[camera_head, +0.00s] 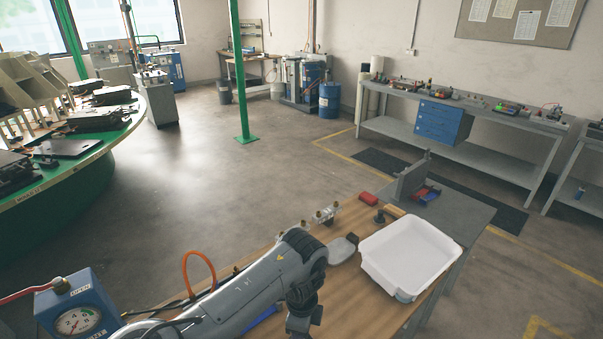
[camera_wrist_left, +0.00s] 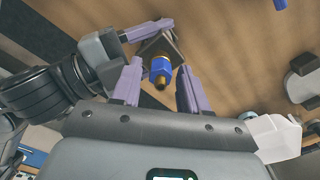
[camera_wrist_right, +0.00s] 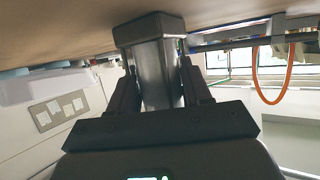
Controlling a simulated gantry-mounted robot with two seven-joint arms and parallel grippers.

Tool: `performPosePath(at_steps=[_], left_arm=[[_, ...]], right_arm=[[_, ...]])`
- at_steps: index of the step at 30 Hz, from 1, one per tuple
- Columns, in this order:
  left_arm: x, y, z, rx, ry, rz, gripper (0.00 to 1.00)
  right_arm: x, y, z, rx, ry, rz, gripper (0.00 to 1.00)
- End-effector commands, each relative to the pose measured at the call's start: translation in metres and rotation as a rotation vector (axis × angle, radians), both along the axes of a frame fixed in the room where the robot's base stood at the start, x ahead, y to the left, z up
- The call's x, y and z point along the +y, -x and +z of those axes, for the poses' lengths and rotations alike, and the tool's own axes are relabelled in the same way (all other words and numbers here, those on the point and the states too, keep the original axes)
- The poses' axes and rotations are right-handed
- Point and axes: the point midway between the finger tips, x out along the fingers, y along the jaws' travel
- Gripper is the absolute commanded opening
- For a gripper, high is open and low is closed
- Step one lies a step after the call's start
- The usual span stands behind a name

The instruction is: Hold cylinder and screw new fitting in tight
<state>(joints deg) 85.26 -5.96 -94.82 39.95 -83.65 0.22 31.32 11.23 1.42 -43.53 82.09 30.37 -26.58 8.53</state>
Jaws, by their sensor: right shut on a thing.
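The cylinder, a dark grey square-section body (camera_wrist_right: 157,75), is clamped between the dark fingers of my right gripper (camera_wrist_right: 158,88) in the right wrist view. In the left wrist view, a dark square end face (camera_wrist_left: 172,43), apparently the cylinder's, shows beside a purple finger. The fitting, a blue collar with brass ends (camera_wrist_left: 160,68), stands at that face. I cannot tell how deep it is seated. My left gripper (camera_wrist_left: 160,78) has its two purple fingers on either side of the fitting, with visible gaps. In the head view, the grippers and the fitting cannot be made out.
A wooden bench (camera_head: 375,300) carries a white tray (camera_head: 412,250), a red block (camera_head: 368,198) and small metal fittings (camera_head: 326,214). An orange hose (camera_head: 188,268) loops up at its left. A pressure gauge box (camera_head: 80,315) stands at lower left. A green round table (camera_head: 110,150) is at far left.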

Motion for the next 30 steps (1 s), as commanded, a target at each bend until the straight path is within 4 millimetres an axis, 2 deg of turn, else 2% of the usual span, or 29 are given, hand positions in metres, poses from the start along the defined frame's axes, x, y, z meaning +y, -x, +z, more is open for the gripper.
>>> performPosePath(at_steps=[1, 8, 15, 24, 30], left_arm=[[-0.0001, 0.0000, 0.0000, 0.000, 0.000, -0.001, 0.35], [-0.0001, 0.0001, -0.0001, 0.000, 0.000, -0.002, 0.00], [-0.0001, 0.0003, 0.0000, 0.001, 0.000, -0.041, 0.00], [0.0000, 0.0008, -0.0003, 0.002, -0.001, -0.400, 0.00], [-0.0002, 0.0013, -0.0008, 0.003, 0.000, -0.524, 0.00]], right_arm=[[-0.0001, 0.0002, -0.0005, 0.001, 0.000, 0.000, 0.02], [-0.0001, 0.0002, -0.0005, 0.001, 0.000, 0.000, 0.02], [-0.0002, 0.0000, -0.0004, 0.001, 0.000, 0.000, 0.02], [-0.0003, -0.0001, -0.0004, 0.001, 0.001, -0.001, 0.02], [-0.0005, -0.0002, -0.0003, 0.001, 0.001, -0.001, 0.02]])
